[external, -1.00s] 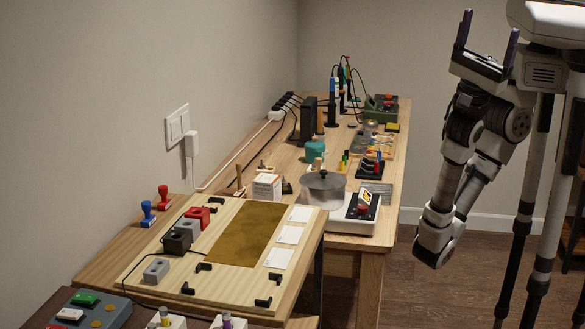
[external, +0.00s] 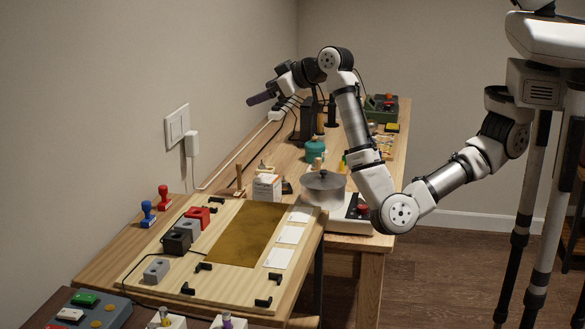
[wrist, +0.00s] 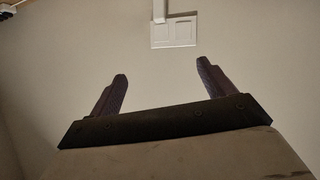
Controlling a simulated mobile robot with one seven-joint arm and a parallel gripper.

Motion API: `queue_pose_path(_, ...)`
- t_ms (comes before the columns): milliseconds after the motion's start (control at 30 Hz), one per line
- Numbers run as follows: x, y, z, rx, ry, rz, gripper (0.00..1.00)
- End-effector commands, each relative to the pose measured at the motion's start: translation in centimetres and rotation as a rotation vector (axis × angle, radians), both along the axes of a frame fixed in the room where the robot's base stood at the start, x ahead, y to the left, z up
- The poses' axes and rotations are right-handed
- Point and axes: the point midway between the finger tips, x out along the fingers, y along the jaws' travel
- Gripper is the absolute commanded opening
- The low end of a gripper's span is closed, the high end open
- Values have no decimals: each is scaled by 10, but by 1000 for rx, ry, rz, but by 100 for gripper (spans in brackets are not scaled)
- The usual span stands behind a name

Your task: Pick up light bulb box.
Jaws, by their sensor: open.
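The light bulb box (external: 267,187) looks like a small white carton with an orange-brown top. It stands upright on the wooden workbench in the external view, just left of a grey lidded pot (external: 322,187). My gripper (external: 262,98) is above and behind the box, near the wall, well apart from it. In the wrist view my gripper (wrist: 162,75) shows two dark fingers spread apart with nothing between them. The box is not in the wrist view.
A wall switch plate (external: 177,127) with a plug is on the left wall. A wooden board (external: 190,265) with small blocks and white cards lies in front of the box. A teal jar (external: 315,150) stands behind the pot. A black upright device and cables are at the back.

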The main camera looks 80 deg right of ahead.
Motion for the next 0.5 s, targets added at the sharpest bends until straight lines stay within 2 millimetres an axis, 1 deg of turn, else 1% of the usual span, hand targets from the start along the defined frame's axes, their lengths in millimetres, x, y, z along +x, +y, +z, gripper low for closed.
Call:
queue_pose_path(33,-1,-8,-32,57,143,-7,82)
queue_pose_path(100,-9,-12,-69,126,321,-6,82)
queue_pose_path(200,-22,-10,-104,210,511,8,82)
queue_pose_path(300,-32,-6,-123,260,622,24,82)
queue_pose_path(367,-35,-4,-129,276,656,29,82)
queue_pose_path(500,-31,-5,-148,280,676,31,82)
